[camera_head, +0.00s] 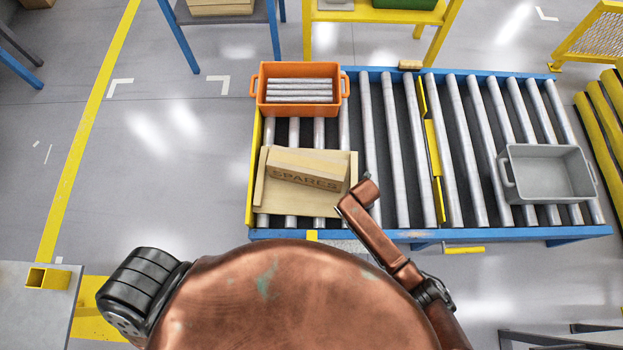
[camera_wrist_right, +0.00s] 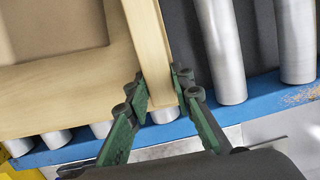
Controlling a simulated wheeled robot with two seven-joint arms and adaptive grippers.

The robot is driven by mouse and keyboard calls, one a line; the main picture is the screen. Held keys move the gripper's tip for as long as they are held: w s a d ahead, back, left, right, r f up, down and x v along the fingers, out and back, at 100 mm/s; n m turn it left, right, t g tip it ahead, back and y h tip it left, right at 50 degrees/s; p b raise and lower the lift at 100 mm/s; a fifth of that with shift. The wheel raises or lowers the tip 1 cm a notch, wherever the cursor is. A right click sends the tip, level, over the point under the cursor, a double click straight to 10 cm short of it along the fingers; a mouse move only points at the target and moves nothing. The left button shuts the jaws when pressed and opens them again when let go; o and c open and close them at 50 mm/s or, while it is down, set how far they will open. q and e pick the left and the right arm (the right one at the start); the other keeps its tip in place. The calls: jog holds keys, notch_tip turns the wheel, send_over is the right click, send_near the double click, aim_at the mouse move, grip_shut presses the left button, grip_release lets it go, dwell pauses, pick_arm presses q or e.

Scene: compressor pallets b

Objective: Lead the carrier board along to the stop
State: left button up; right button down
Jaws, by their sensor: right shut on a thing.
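The carrier board (camera_head: 296,204) is a pale wooden board with raised side strips, lying on the rollers at the left of the conveyor. A wooden block marked SPARES (camera_head: 308,178) sits on it. In the right wrist view, my right gripper (camera_wrist_right: 160,88) is shut on the board's raised side strip (camera_wrist_right: 148,45), with one green finger on each side. In the head view my right arm reaches the board's right edge near its front corner. A yellow bar (camera_head: 433,150) crosses the rollers to the right of the board, with several rollers between. My left gripper is out of view.
An orange crate (camera_head: 298,109) of metal bars stands right behind the board. A grey tub (camera_head: 549,173) stands on the rollers beyond the yellow bar. A blue rail (camera_head: 480,234) runs along the front. A small tan block (camera_head: 410,65) sits on the rear rail.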

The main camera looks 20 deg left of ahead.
jog(key=shift+s+a, duration=0.2)
jog(key=shift+a, duration=0.2)
jog(key=c, duration=1.7)
grip_release()
jog(key=shift+c, duration=0.2)
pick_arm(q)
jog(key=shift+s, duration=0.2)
pick_arm(e)
jog(key=shift+o, duration=0.7)
jog(key=shift+d, duration=0.2)
jog(key=shift+o, duration=0.7)
jog(key=shift+s+d+f, duration=0.15)
jog(key=shift+d+f, duration=0.05)
jog(key=shift+d, duration=0.1)
jog(key=o, duration=1)
jog(key=shift+w+a+r, duration=0.15)
jog(key=shift+w+r, duration=0.05)
jog(key=shift+o, duration=0.2)
pick_arm(q)
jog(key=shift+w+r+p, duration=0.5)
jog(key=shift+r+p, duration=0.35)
jog(key=shift+p, duration=0.05)
pick_arm(e)
jog(key=shift+r, duration=1)
